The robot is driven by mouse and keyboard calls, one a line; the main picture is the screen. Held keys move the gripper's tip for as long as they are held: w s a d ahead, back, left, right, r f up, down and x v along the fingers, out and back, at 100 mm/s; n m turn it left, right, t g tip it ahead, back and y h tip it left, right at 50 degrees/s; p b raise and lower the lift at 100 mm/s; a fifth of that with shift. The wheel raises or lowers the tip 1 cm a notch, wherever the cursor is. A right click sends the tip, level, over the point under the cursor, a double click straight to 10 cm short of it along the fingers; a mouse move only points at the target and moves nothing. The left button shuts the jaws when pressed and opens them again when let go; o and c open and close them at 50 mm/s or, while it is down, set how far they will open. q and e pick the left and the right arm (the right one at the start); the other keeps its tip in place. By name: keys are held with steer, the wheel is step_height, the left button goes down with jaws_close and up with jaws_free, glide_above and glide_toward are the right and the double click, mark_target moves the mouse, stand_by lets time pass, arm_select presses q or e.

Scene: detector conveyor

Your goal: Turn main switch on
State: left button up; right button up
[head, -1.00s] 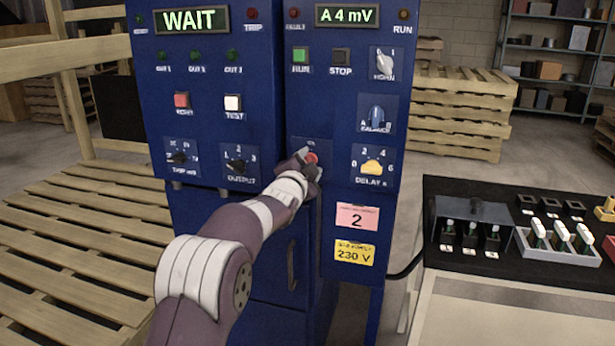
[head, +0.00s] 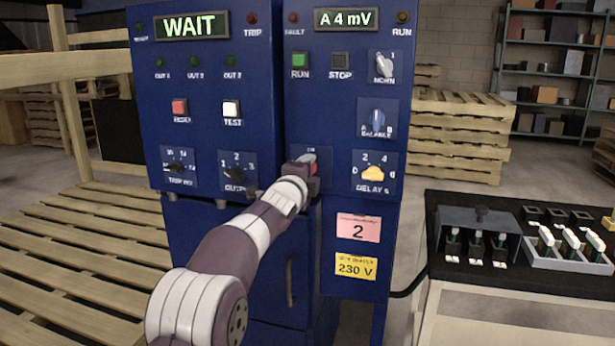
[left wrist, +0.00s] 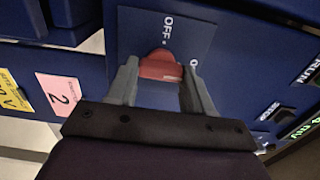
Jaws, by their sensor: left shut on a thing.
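The main switch is a red knob (left wrist: 160,65) on a blue plate (left wrist: 200,35) with an OFF label; a second label is partly hidden by a finger. In the head view a bit of the red knob (head: 314,169) shows at my left gripper (head: 308,163). In the left wrist view my left gripper (left wrist: 160,85) has a finger on each side of the knob and is shut on it. I cannot tell for sure which label the knob points to. My right gripper is not in view.
The blue cabinet's left display (head: 192,25) reads WAIT and its right display (head: 344,18) reads A 4 mV. A dark bench (head: 470,205) with trays stands at right.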

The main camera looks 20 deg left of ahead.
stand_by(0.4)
arm_select(q)
steer(key=o, duration=1)
steer(key=shift+o, duration=0.2)
steer(key=s+b, duration=0.2)
steer(key=s, duration=1)
steer(key=shift+s+a, duration=0.2)
steer(key=shift+s, duration=0.15)
